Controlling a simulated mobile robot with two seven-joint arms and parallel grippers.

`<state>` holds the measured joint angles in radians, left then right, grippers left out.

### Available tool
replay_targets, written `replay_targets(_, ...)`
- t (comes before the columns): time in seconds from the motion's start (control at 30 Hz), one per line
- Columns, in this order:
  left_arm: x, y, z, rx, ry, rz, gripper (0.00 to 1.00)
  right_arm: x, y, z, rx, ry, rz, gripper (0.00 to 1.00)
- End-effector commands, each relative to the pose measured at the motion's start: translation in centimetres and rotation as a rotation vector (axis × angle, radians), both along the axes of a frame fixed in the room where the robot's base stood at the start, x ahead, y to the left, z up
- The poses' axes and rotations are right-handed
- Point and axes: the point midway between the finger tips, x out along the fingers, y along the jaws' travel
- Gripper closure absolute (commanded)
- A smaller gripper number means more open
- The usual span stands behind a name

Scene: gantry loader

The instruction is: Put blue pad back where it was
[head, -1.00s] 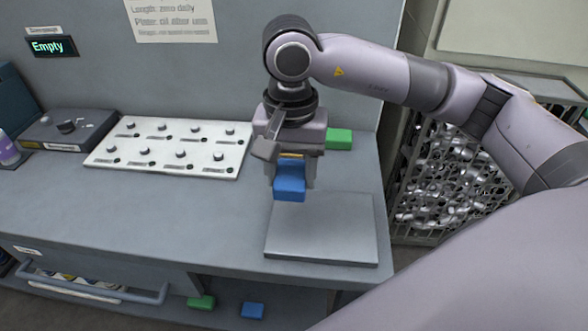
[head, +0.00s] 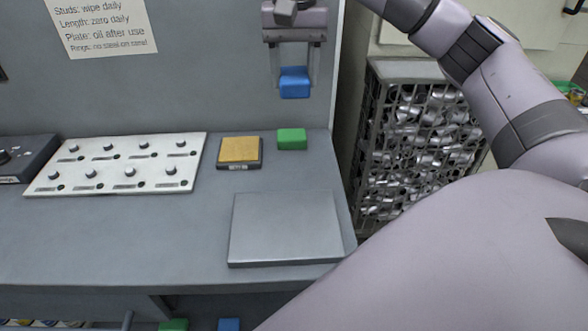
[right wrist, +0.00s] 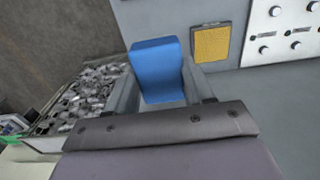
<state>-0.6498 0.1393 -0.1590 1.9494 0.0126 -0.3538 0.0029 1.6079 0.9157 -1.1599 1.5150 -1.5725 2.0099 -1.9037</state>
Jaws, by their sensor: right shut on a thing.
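My right gripper (head: 294,82) is shut on a blue pad (head: 294,87) and holds it up in front of the grey back panel, well above the bench top. In the right wrist view the blue pad (right wrist: 155,68) stands between the two fingers, its upper part clear of them. A second blue block (head: 229,325) shows at the bottom edge, below the bench top, partly cut off. My left gripper is not in view.
On the bench (head: 100,235) are a green pad (head: 292,138), a yellow pad in a dark frame (head: 240,152), a white stud board (head: 115,163) and a bare grey plate (head: 285,225). A wire crate of metal parts (head: 410,140) stands right of the bench.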

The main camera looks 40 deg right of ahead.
Motion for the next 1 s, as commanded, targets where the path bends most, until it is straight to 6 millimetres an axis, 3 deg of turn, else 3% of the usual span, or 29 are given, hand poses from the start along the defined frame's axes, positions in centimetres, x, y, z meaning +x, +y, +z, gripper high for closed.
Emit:
replay_targets(0.3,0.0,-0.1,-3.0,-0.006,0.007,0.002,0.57,-0.1,0.0,-7.2,0.001,0.007,0.002,0.72)
replay_targets(0.6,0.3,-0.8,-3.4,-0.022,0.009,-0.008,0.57,-0.1,0.0,-13.1,-0.002,0.006,0.000,0.72)
replay_targets(1.0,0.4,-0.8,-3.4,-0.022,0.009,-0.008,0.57,-0.1,0.0,-17.1,-0.001,0.005,0.000,0.72)
